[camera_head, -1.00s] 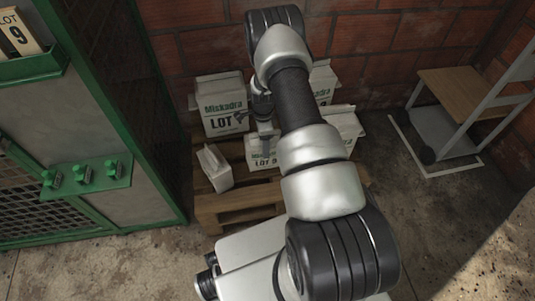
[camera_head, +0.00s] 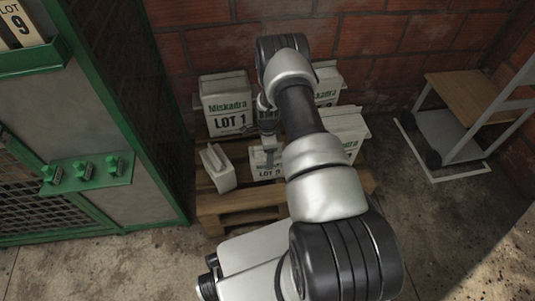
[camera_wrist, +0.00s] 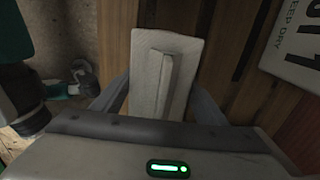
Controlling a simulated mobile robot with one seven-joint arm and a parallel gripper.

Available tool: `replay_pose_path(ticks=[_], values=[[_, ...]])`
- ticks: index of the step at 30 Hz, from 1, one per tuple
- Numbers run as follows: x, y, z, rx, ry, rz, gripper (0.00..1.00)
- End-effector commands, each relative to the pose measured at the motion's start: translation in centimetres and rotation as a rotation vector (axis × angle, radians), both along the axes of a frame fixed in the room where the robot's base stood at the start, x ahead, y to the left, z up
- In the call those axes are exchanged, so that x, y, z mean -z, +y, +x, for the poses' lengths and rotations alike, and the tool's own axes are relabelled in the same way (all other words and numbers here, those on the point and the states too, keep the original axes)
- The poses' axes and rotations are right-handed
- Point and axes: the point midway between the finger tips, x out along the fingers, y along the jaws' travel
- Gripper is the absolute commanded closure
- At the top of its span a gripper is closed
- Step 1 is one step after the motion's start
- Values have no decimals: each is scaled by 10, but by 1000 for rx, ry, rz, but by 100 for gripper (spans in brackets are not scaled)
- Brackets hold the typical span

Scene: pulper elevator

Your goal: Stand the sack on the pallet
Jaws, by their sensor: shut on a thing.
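My gripper (camera_head: 268,157) points down over the pallet (camera_head: 240,205). It is shut on a white sack (camera_head: 260,172) whose front is printed LOT 9. My arm partly covers this sack. In the wrist view the pale top of the sack (camera_wrist: 145,70), with its raised seam, lies between the two fingers. The sack looks upright and low at the pallet's front middle. I cannot tell whether its base touches the boards.
A LOT 1 sack (camera_head: 228,105) stands at the back left of the pallet. A small plain white sack (camera_head: 219,168) leans at the front left. More sacks (camera_head: 345,125) stand at the right, partly hidden. A green-framed cabinet (camera_head: 95,140) is left and a trolley (camera_head: 450,130) right.

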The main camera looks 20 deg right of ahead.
Motion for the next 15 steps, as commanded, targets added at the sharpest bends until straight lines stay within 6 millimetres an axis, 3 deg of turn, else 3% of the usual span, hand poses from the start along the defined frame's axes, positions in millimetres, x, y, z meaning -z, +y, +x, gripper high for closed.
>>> replay_pose_path(ticks=[1,4,15], values=[[0,0,0,0,0,0,29],[0,0,0,0,0,0,15],[-7,0,0,0,0,0,15]])
